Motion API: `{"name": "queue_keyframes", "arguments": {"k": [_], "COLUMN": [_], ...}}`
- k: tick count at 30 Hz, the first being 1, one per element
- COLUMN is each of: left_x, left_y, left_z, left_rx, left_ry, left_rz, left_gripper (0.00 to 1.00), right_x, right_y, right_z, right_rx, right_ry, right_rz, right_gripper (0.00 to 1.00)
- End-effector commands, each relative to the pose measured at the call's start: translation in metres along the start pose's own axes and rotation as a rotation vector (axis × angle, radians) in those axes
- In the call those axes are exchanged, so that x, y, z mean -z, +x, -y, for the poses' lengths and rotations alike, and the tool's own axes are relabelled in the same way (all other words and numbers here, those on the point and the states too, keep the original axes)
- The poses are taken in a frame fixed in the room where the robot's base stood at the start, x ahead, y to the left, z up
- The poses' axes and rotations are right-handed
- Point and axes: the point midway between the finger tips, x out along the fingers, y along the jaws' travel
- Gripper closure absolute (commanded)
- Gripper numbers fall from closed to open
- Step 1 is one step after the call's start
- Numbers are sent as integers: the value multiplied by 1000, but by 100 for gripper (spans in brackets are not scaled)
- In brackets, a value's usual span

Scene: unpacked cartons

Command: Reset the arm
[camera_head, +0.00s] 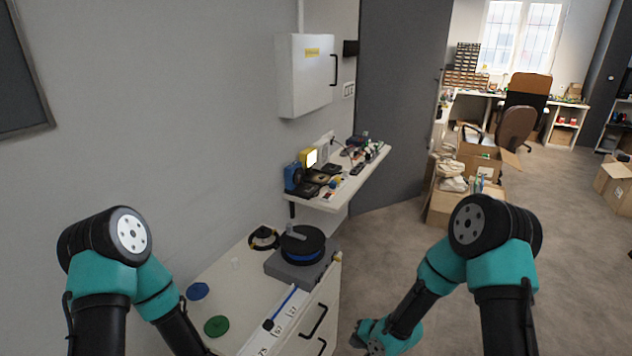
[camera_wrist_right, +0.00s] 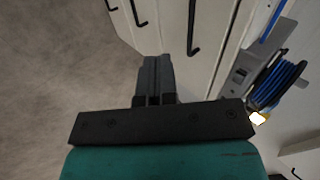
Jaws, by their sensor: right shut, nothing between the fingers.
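My right arm (camera_head: 430,285) hangs down at the bottom right of the head view, with its right gripper (camera_head: 360,335) beside the front of the white cabinet. In the right wrist view the same gripper (camera_wrist_right: 155,72) has its dark fingers together with nothing between them. It points along the cabinet's drawer side, above the floor. My left arm (camera_head: 110,265) bends down at the lower left, and its gripper is out of the frame.
The white cabinet (camera_head: 235,280) carries a black-and-blue spool (camera_head: 302,245), a blue disc (camera_head: 197,291) and a green disc (camera_head: 217,326). Dark drawer handles (camera_head: 315,321) stick out near my right gripper. A cluttered wall shelf (camera_head: 335,199) is behind. Carpet (camera_head: 400,240) lies open to the right.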

Motion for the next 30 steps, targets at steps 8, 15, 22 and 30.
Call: {"name": "queue_keyframes", "arguments": {"k": [8, 15, 22, 30], "left_x": [0, 0, 0, 0], "left_y": [0, 0, 0, 0], "left_z": [0, 0, 0, 0], "left_rx": [0, 0, 0, 0], "left_ry": [0, 0, 0, 0], "left_rz": [0, 0, 0, 0], "left_gripper": [100, 100, 100, 100], "right_x": [-51, -105, -130, -130], "right_y": [-32, -66, -82, -82], "right_z": [-89, -146, -164, -164], "right_rx": [-177, -302, -343, -343], "right_ry": [-104, -197, -240, -243], "right_rz": [41, 138, 192, 194], "right_gripper": [100, 100, 100, 100]}}
